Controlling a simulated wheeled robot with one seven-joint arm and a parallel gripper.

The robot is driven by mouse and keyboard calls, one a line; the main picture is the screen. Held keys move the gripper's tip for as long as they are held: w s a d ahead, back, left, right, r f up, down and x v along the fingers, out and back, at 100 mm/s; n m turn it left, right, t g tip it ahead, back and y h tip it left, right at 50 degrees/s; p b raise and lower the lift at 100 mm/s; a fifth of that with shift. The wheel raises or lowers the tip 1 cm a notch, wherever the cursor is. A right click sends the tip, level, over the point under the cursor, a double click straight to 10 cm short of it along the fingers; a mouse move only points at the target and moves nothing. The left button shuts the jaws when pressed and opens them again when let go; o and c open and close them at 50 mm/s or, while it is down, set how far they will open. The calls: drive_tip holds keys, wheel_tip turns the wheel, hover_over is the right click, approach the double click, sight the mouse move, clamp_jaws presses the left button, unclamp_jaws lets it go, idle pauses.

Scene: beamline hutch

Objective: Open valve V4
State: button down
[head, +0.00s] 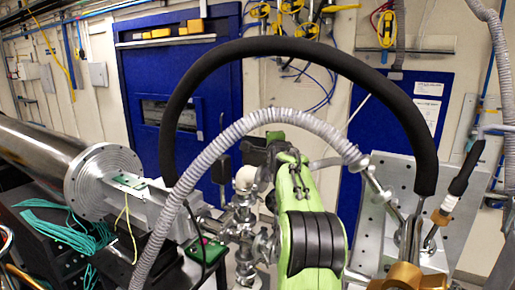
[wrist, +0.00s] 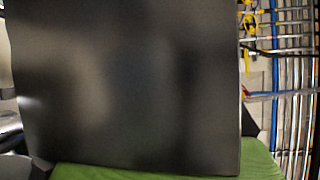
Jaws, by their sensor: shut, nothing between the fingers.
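No label reading V4 can be made out, so I cannot tell which fitting is valve V4. In the head view, a cluster of steel vacuum fittings (head: 242,217) stands at the middle, just left of my green arm. A pale rounded part (head: 246,178) sits on top of this cluster. My arm covers part of the area to its right. I cannot make out my gripper or its fingertips in either view. In the wrist view, a large dark, smooth surface fills most of the picture, with green below it; no valve shows there.
A steel beam pipe (head: 35,155) with a round flange (head: 103,177) comes in from the left. A thick black hose (head: 300,47) and a grey corrugated hose (head: 215,150) arch across the middle. A drilled metal plate (head: 398,185) stands at right. A blue door (head: 185,90) is behind.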

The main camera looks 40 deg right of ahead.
drive_tip(key=shift+f, duration=0.1)
wheel_tip(320, 180, up, 10)
drive_tip(key=p, duration=0.2)
idle(0.4)
idle(0.4)
